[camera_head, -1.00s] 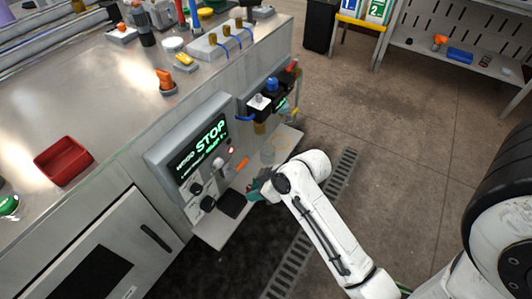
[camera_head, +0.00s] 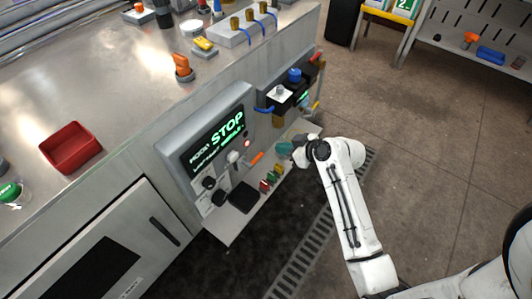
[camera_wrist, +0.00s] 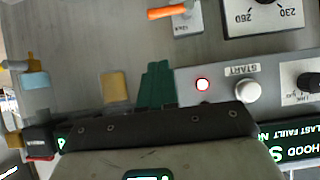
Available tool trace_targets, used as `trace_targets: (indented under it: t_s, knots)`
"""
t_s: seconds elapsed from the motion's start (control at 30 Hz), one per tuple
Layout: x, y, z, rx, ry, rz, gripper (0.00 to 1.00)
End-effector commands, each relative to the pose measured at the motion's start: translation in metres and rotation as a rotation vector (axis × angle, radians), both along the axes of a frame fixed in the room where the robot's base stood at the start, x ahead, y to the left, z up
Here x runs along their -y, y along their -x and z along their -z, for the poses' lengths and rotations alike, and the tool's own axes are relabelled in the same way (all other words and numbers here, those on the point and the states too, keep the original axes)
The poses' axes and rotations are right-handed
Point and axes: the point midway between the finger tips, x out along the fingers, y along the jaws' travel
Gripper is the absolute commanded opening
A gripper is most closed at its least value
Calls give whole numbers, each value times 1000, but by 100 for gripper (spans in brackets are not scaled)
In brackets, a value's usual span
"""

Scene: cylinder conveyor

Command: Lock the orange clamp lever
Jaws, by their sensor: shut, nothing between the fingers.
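An orange lever (camera_head: 257,158) sits low on the front of the bench, just right of the display panel. In the wrist view an orange lever (camera_wrist: 167,13) lies nearly level at the top edge, on a small grey labelled base. My gripper (camera_head: 284,148) is shut and empty, just right of the front lever in the head view, apart from it as far as I can tell. Its green fingers (camera_wrist: 156,84) show together below the lever in the wrist view. A second orange lever-like handle (camera_head: 181,64) stands on the bench top. Whether the front lever is locked cannot be told.
The control panel (camera_head: 213,135) reads STOP, with a red light and knobs. A shelf (camera_head: 225,225) below holds a black pad and small coloured blocks. Black fittings (camera_head: 283,95) stick out at the right. A red tray (camera_head: 70,147) is on the bench. Floor at right is open.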

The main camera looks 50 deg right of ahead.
Motion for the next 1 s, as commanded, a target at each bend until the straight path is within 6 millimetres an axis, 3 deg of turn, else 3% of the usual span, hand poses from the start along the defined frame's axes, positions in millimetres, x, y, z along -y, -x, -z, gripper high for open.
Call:
trace_targets:
  t_s: [0.37,0.6,1.0]
  knots:
    - [-2,-62,42,-2,0,-1,0]
    - [-2,-67,73,-2,-1,1,0]
    - [-2,-69,80,-1,0,0,0]
